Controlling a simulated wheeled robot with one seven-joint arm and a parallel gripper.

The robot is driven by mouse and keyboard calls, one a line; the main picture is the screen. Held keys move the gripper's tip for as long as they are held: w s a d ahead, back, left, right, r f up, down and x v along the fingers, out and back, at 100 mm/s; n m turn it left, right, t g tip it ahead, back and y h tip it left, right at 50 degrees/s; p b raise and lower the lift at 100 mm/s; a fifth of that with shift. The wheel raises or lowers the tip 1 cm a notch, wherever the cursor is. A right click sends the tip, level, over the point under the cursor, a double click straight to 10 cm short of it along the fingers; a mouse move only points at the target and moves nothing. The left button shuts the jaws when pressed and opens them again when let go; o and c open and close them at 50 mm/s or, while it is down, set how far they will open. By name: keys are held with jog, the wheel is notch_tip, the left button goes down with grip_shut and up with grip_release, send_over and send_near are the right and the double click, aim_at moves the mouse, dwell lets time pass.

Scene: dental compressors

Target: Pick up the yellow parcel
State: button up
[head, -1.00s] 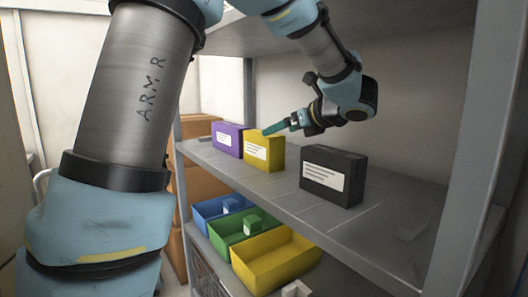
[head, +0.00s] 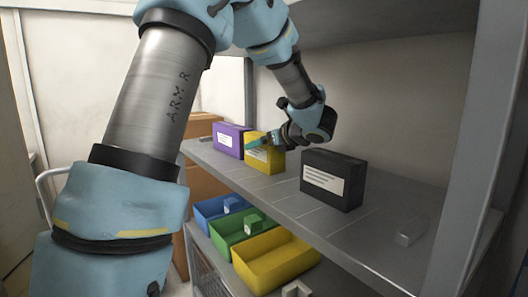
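The yellow parcel (head: 266,160) stands upright on the grey shelf (head: 315,222), between a purple parcel (head: 228,139) on its left and a black parcel (head: 333,180) on its right. It has a white label on its front. My gripper (head: 256,144) reaches in from the right at the yellow parcel's upper part. A teal finger crosses in front of its top, the tip near the purple parcel's edge. I cannot tell whether the finger touches the parcel. The other finger is not clearly seen, so the opening is unclear.
Below the shelf are blue (head: 211,212), green (head: 228,235) and yellow (head: 270,262) bins. A small grey block (head: 410,232) lies at the shelf's right. Brown boxes (head: 200,185) stand behind at left. A shelf post (head: 471,140) rises at right.

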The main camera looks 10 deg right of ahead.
jog(key=shift+c, duration=0.2)
jog(key=c, duration=1.5)
grip_shut()
jog(key=shift+r, duration=0.1)
